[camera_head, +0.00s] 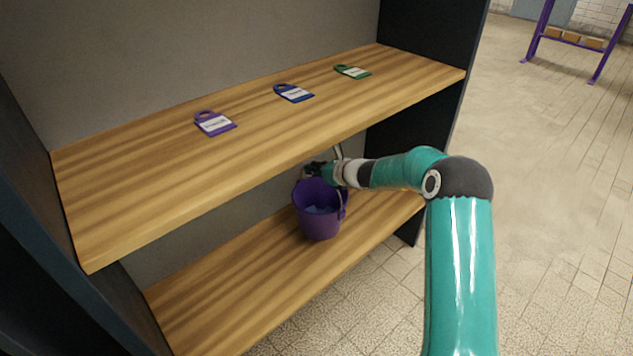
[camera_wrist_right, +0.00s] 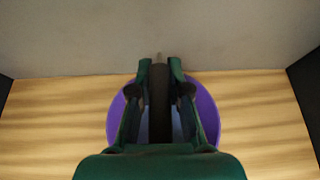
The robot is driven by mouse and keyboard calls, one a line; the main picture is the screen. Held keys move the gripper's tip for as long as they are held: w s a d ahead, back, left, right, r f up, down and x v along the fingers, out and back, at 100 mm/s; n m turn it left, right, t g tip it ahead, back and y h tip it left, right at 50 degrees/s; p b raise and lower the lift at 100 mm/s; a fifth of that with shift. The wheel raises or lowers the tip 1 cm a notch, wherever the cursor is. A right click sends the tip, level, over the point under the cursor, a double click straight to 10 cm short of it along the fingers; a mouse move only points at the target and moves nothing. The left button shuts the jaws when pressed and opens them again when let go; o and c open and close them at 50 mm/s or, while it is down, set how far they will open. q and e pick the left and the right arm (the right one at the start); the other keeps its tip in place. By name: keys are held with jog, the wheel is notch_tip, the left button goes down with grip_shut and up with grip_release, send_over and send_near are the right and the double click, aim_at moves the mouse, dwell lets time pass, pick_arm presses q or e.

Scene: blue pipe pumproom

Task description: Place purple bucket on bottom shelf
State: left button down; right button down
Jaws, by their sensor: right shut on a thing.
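The purple bucket (camera_head: 319,222) is upright at the bottom shelf (camera_head: 225,300), between the two wooden boards. Something light blue shows inside it. I cannot tell whether its base touches the board. My right gripper (camera_head: 312,172) is above the bucket's rim, under the upper shelf, and is shut on the bucket, probably at its handle. In the right wrist view the gripper fingers (camera_wrist_right: 160,82) point to the grey back panel, with the purple rim (camera_wrist_right: 208,112) around and below them. The exact grip is hidden. My left gripper is not in view.
The upper shelf (camera_head: 260,130) carries a purple tag (camera_head: 214,123), a blue tag (camera_head: 293,93) and a green tag (camera_head: 352,72). Dark side panels bound the shelf. The bottom board is clear left of the bucket. A purple rack (camera_head: 575,40) with boxes stands far right.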

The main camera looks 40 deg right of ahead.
aim_at(303, 179)
jog(key=f+b, duration=0.1)
jog(key=f, duration=0.1)
jog(key=f+b, duration=0.1)
jog(key=f, duration=0.2)
jog(key=shift+w+b, duration=0.2)
jog(key=shift+b, duration=0.15)
jog(key=shift+r, duration=0.15)
jog(key=c, duration=1.1)
grip_release()
jog(key=shift+c, duration=0.2)
jog(key=shift+s, duration=0.15)
